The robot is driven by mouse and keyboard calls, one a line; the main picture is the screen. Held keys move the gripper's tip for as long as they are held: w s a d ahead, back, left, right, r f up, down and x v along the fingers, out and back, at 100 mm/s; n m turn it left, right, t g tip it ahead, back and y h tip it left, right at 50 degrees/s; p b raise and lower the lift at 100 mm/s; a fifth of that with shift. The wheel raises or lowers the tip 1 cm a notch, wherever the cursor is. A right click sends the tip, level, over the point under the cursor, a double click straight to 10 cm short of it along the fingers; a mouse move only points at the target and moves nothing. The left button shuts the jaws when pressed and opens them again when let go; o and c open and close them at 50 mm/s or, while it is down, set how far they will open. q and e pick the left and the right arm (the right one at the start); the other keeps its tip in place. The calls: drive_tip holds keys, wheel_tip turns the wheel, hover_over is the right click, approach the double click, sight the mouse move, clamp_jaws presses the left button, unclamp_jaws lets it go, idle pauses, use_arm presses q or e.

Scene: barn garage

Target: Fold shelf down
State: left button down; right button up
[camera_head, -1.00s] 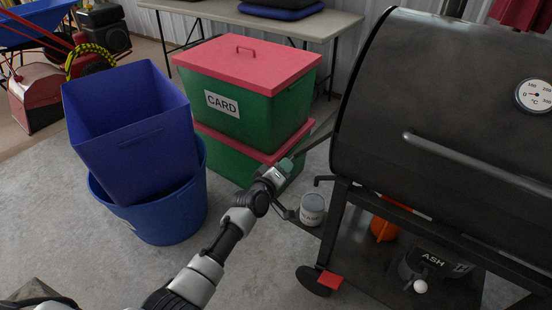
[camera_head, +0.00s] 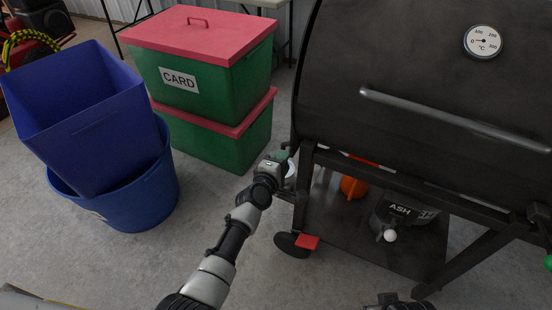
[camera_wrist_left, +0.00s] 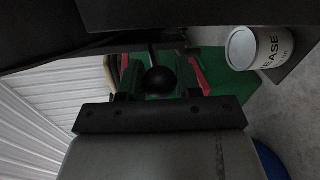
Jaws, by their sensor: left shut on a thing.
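The black barrel grill (camera_head: 400,80) stands on the right. My left gripper (camera_head: 280,158) is at its left side, near the lower left edge of the barrel. In the left wrist view the left gripper (camera_wrist_left: 160,82) is shut on a black ball knob (camera_wrist_left: 160,80), with a thin dark rod behind it. In the head view the knob is hidden by the gripper. A dark flat panel (camera_wrist_left: 200,12) crosses the top of the wrist view; I cannot tell whether it is the shelf. The shelf is not clear in the head view.
Green boxes with red lids (camera_head: 205,75) stand left of the grill, beside blue bins (camera_head: 85,120). A labelled can (camera_wrist_left: 262,47) is close to the left gripper. The grill has a lower rack (camera_head: 335,215) with an ash bucket (camera_head: 400,212). The floor in front is clear.

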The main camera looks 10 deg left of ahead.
use_arm(q)
drive_tip(key=shift+s+d+f, duration=0.25)
drive_tip(key=shift+f, duration=0.05)
use_arm(e)
drive_tip(key=shift+f, duration=0.1)
drive_tip(key=shift+w, duration=0.1)
use_arm(q)
drive_tip(key=c, duration=0.8)
unclamp_jaws()
drive_tip(key=shift+d+r, duration=0.1)
drive_tip(key=shift+w, duration=0.1)
drive_tip(key=shift+r, duration=0.1)
use_arm(e)
drive_tip(key=shift+r, duration=0.2)
use_arm(q)
drive_tip(key=shift+a, duration=0.2)
drive_tip(key=p+v, duration=0.3)
drive_tip(key=v, duration=0.7)
drive_tip(key=shift+s+r, duration=0.1)
drive_tip(key=shift+s, duration=0.25)
use_arm(e)
wheel_tip(320, 180, down, 11)
drive_tip(key=s, duration=0.1)
drive_tip(key=shift+r+g, duration=0.2)
drive_tip(key=shift+g, duration=0.1)
